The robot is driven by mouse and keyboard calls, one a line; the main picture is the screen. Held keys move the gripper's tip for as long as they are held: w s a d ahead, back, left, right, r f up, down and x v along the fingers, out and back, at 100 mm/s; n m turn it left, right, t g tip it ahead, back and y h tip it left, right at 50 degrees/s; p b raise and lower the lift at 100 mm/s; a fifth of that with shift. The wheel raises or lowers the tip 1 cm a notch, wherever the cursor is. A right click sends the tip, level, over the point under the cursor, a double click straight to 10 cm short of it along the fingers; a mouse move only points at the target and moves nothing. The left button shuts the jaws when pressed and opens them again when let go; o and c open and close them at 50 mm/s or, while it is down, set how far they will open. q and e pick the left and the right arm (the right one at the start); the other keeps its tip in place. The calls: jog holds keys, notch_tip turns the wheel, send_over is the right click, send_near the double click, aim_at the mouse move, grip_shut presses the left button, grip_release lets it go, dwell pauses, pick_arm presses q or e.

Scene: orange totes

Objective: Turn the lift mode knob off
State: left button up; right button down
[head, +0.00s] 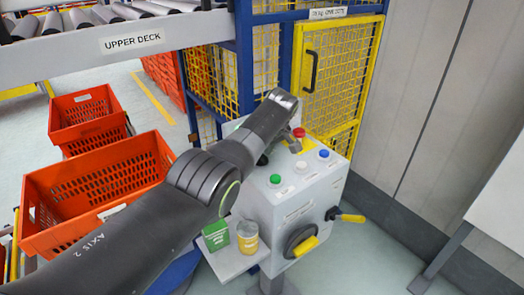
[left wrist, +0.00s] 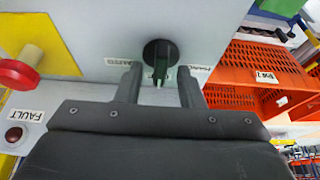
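A round black knob (left wrist: 153,50) with a raised grip sits on the grey control box (head: 308,193). In the left wrist view its grip points toward my gripper, with small labels on both sides, too blurred to read surely. My left gripper (left wrist: 159,84) is open, one finger on each side of the lower grip in the picture, with gaps; I cannot tell whether the fingertips reach around it in depth. In the head view my left arm covers part of the box top, and the knob is mostly hidden. My right gripper is not in view.
A red emergency button (left wrist: 18,75) on a yellow plate and a red fault lamp (left wrist: 14,134) sit beside my gripper. Green (head: 275,179) and blue (head: 324,153) buttons and a yellow-handled rotary switch (head: 303,245) are on the box. A shelf (head: 232,262) holds a green carton and a can.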

pick_arm(q)
jog(key=shift+r, duration=0.15)
jog(key=shift+s+d+r+p, duration=0.2)
jog(key=shift+r+p, duration=0.1)
jog(key=shift+r, duration=0.25)
jog(key=b+v, duration=0.2)
jog(key=v, duration=1.4)
jog(key=shift+f, duration=0.1)
